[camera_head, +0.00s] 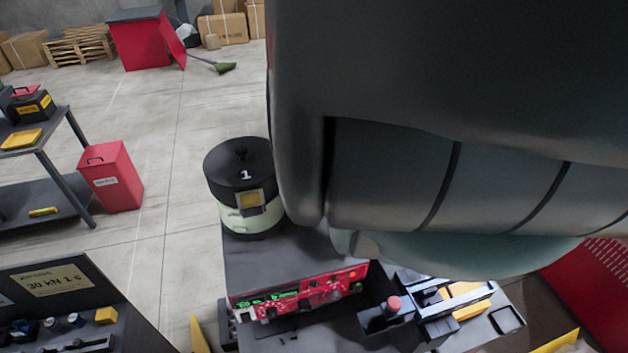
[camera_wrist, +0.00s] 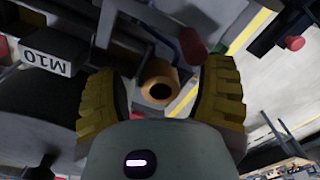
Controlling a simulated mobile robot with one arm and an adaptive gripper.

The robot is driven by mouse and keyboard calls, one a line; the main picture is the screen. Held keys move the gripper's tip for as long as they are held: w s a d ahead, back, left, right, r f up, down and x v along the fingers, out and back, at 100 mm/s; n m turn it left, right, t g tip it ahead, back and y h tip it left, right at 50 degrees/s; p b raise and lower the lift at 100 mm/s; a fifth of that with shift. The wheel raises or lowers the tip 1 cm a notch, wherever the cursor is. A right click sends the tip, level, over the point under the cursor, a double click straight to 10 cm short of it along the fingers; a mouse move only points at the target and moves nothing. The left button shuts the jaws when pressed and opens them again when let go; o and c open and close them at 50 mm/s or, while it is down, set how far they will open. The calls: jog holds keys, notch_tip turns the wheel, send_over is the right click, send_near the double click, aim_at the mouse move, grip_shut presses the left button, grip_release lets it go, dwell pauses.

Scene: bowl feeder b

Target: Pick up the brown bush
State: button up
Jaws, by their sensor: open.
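The brown bush (camera_wrist: 157,71) shows in the wrist view as a short orange-brown ring with a dark hole facing the camera. It sits between the two yellow ribbed fingers of my gripper (camera_wrist: 163,74), with a visible gap on each side. The fingers are spread open and hold nothing. How far the bush lies beyond the fingertips is hard to judge. In the head view my arm covers much of the right side, and neither the bush nor the fingers can be made out.
A grey block marked M10 (camera_wrist: 55,55) is left of the fingers, and a dark red knob (camera_wrist: 295,43) is to the right.

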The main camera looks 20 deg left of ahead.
grip_shut()
dwell(0.5)
jog(key=shift+r, duration=0.2)
